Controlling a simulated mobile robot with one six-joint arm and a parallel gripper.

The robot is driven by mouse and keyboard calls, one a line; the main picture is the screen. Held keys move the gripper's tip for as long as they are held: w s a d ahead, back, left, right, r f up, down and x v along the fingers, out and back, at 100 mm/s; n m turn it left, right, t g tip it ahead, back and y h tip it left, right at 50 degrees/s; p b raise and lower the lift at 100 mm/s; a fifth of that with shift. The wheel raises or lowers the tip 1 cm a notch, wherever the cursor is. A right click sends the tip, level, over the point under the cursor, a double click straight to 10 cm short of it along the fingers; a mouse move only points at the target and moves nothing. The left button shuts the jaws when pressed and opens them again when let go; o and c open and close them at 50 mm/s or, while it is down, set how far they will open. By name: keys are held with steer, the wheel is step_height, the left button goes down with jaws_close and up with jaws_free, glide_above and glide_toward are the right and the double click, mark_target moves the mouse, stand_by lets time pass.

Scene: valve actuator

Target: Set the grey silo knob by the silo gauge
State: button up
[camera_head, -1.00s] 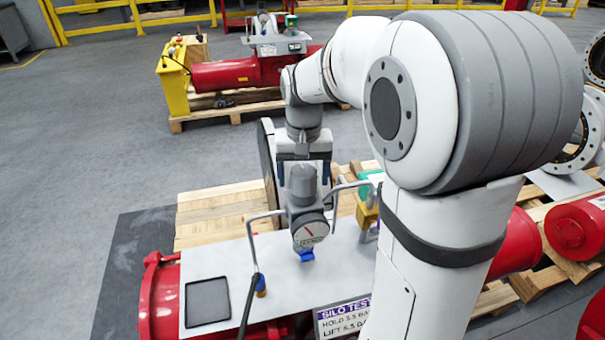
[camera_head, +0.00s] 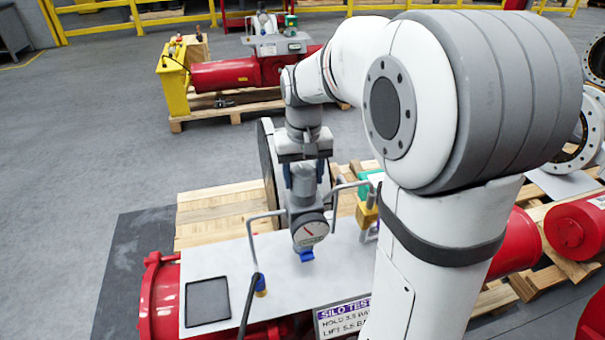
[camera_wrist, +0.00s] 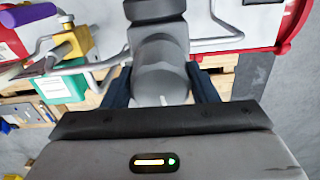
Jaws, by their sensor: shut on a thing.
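The grey silo knob (camera_wrist: 160,78) is a faceted cylinder on top of the regulator body. My gripper (camera_head: 303,185) is shut on it from above, one dark finger on each side; both fingers also show in the wrist view (camera_wrist: 161,88). The round silo gauge (camera_head: 309,230) faces the head camera just below the knob. A blue part (camera_head: 306,255) sits under the gauge.
Bent grey pipes (camera_head: 262,216) flank the regulator. A yellow valve (camera_head: 367,214) and green part stand at right. A silo test sign (camera_head: 343,318), partly hidden by my arm, shows a hold and a lift value. A dark tray (camera_head: 207,301) lies on the white plate.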

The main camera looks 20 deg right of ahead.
mark_target(303, 171)
steer(key=shift+n, duration=0.4)
steer(key=o, duration=1)
step_height(303, 171, up, 8)
steer(key=shift+f, duration=0.1)
steer(key=s+f+t, duration=0.1)
steer(key=s+f, duration=0.1)
steer(key=s, duration=0.4)
steer(key=s+f+t, duration=0.1)
steer(key=s+f, duration=0.2)
steer(key=s, duration=0.2)
steer(key=s+f, duration=0.3)
steer(key=s, duration=0.3)
steer(key=shift+s+t, duration=0.3)
steer(key=shift+t, duration=0.1)
